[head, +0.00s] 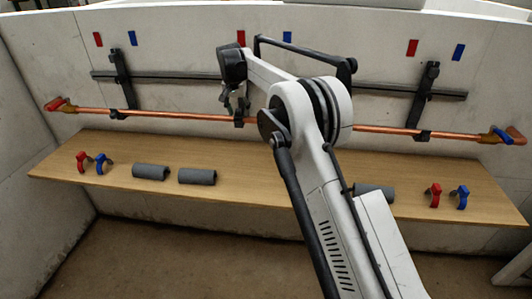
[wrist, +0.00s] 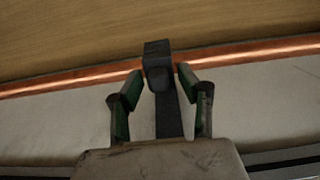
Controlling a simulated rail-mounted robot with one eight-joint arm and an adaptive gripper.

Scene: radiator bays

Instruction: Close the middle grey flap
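My gripper (head: 236,98) hangs over the middle of the copper pipe in the head view. In the wrist view my gripper (wrist: 160,85) is open, with one green-padded finger on each side of a dark grey bracket. This middle bracket has a block-like end piece (wrist: 157,52), which I take to be the middle grey flap, at the copper pipe (wrist: 75,80). The flap's exact angle cannot be told. In the head view the middle bracket (head: 239,120) is partly hidden by my gripper. I cannot tell whether the fingers touch it.
Side brackets (head: 119,80) and (head: 423,95) also hold the pipe. A wooden shelf (head: 250,206) below carries grey foam sleeves (head: 150,172) and red (head: 83,161) and blue (head: 101,163) clips. Red and blue tags mark the wall. My arm hides part of the shelf.

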